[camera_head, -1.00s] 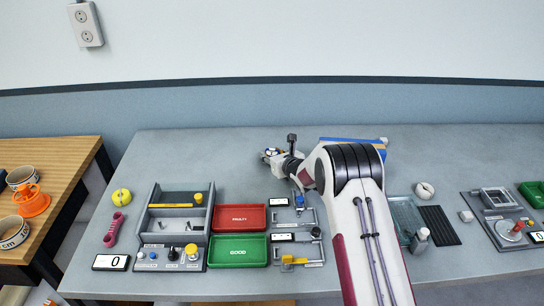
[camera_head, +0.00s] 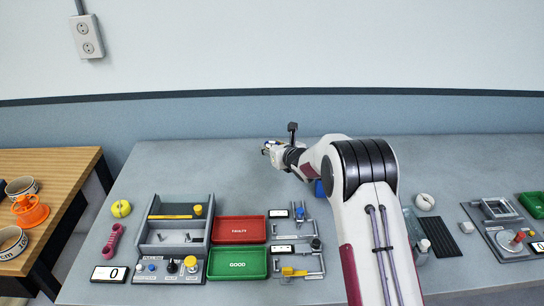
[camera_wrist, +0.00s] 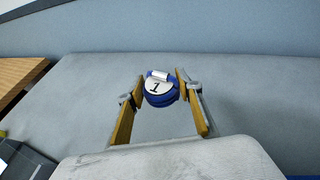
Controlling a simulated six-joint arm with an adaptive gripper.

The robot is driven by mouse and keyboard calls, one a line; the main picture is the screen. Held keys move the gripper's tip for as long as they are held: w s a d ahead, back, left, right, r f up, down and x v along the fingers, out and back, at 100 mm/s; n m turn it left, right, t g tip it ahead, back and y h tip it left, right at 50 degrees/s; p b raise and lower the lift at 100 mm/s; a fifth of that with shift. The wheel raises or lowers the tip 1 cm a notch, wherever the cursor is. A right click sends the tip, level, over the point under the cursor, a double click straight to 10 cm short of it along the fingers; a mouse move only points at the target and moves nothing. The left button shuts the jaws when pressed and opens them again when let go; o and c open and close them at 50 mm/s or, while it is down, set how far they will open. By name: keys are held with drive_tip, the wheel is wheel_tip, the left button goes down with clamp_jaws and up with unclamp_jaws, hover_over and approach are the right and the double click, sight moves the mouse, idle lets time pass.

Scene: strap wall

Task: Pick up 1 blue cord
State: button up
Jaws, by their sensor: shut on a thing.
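The blue cord (camera_wrist: 161,99) is a round blue coil with a white face marked "1", seen in the wrist view. My gripper (camera_wrist: 160,86) is shut on it, with a finger on each side of the coil. In the head view my gripper (camera_head: 267,149) is over the back part of the grey table, left of my arm. The cord is too small there to make out clearly.
On the grey table (camera_head: 190,165) stand a grey control station (camera_head: 150,238), a red tray (camera_head: 240,230), a green tray (camera_head: 238,264) and small fixtures (camera_head: 300,258). A blue piece (camera_head: 319,188) is partly hidden by my arm. The back left is clear.

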drive_tip(key=shift+r, duration=1.05)
drive_tip(key=shift+d, duration=0.1)
